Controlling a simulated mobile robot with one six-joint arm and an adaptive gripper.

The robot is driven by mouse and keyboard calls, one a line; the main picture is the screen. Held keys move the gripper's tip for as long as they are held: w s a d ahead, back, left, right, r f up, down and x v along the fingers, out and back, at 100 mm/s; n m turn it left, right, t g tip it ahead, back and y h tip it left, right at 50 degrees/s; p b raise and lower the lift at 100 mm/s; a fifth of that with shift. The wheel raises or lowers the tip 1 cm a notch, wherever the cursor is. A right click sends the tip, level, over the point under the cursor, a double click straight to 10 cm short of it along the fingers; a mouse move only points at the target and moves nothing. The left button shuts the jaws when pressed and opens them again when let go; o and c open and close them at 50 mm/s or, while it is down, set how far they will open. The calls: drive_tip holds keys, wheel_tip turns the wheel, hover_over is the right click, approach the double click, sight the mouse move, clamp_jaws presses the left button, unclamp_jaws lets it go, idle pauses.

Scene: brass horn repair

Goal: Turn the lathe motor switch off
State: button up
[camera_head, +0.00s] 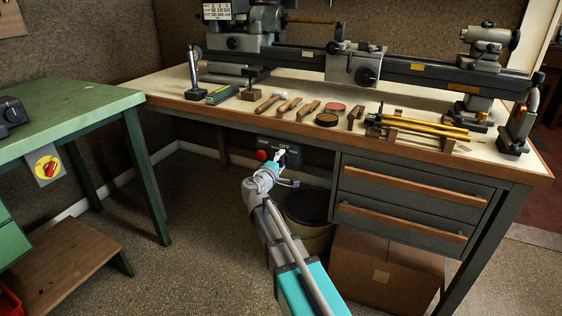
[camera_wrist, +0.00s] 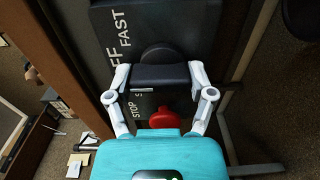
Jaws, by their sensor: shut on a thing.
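The lathe motor switch is a dark control box (camera_head: 296,155) under the bench's front edge. It also fills the top of the wrist view (camera_wrist: 120,15), with white lettering that includes "FAST" and "STOP". Its black knob (camera_wrist: 160,75) has a bar-shaped grip standing out from a round base. My gripper (camera_wrist: 158,77) has one finger on each side of this bar and is shut on it. In the head view my gripper (camera_head: 278,160) is at the box and hides part of it. The knob's pointer setting cannot be read. A red stop button (camera_wrist: 164,118) sits beside the knob.
The lathe bench (camera_head: 165,85) carries the lathe (camera_head: 353,65) and several hand tools. Drawers (camera_head: 415,195) are right of the switch. A bin (camera_head: 308,206) and a cardboard box (camera_head: 385,268) stand below. A green table (camera_head: 70,110) is at left, with open floor between.

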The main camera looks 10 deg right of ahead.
drive_tip(key=o, duration=1.1)
drive_tip(key=v, duration=1.2)
drive_tip(key=shift+d, duration=0.1)
